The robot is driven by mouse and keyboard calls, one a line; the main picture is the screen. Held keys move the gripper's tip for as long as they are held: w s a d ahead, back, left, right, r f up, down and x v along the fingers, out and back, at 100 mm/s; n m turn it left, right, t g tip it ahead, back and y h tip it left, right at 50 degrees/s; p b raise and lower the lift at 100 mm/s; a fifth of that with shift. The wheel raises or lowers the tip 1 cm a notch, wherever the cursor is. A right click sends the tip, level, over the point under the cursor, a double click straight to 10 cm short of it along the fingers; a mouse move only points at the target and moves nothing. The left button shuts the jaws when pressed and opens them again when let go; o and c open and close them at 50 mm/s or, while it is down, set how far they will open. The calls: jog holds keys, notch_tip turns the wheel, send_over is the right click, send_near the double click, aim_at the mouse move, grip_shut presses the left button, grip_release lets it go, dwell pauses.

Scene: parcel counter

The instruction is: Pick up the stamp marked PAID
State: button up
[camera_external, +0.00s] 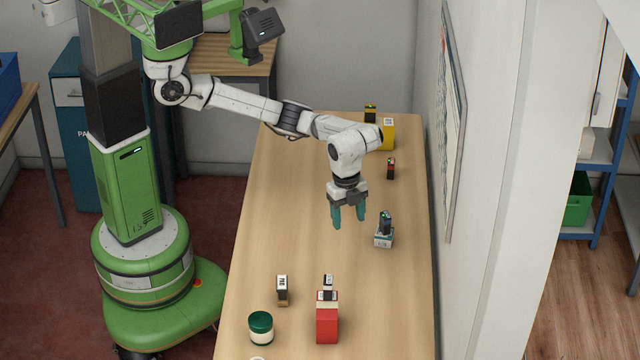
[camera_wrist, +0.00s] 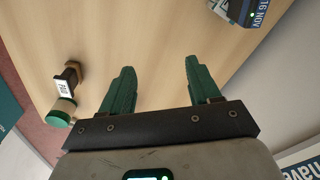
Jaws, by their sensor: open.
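A small brown-and-black stamp (camera_external: 282,295) with a white label stands on the counter at the front left. Its label seems to read PAID, but the print is tiny. It also shows at the left of the wrist view (camera_wrist: 70,76), beside the green lid. My gripper (camera_external: 349,222) is open and empty above the middle of the counter, pointing down, behind and to the right of that stamp in the external view. In the wrist view the two green fingers (camera_wrist: 159,68) are spread apart with only bare wood between them.
A date stamp (camera_external: 384,238) reading 16 NOV is right of my gripper. A yellow box (camera_external: 389,138) stands farther back.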

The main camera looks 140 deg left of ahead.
aim_at(281, 284)
jog(key=d+m, duration=0.1)
jog(key=d, duration=0.6)
jog(key=s+d+f+m, duration=0.1)
jog(key=d+m, duration=0.1)
jog(key=d, duration=0.4)
jog(key=d+m+h, duration=0.1)
jog(key=d, duration=0.6)
jog(key=shift+s+d+f+m, duration=0.25)
jog(key=shift+d+m, duration=0.05)
jog(key=f, duration=0.2)
jog(key=d+f+p, duration=0.1)
jog(key=f, duration=0.2)
jog(key=shift+w+d, duration=0.15)
jog(key=shift+w, duration=0.05)
jog(key=shift+w+d+f+p, duration=0.1)
jog(key=shift+w+f+p, duration=0.1)
jog(key=shift+f, duration=0.75)
jog(key=shift+w+d+f+p, duration=0.1)
jog(key=shift+f+p, duration=0.15)
jog(key=shift+f, duration=0.7)
jog(key=shift+w+d+f+p, duration=0.1)
jog(key=shift+w+f+p, duration=0.1)
jog(key=shift+f, duration=0.75)
jog(key=shift+c, duration=0.2)
jog(key=c, duration=1)
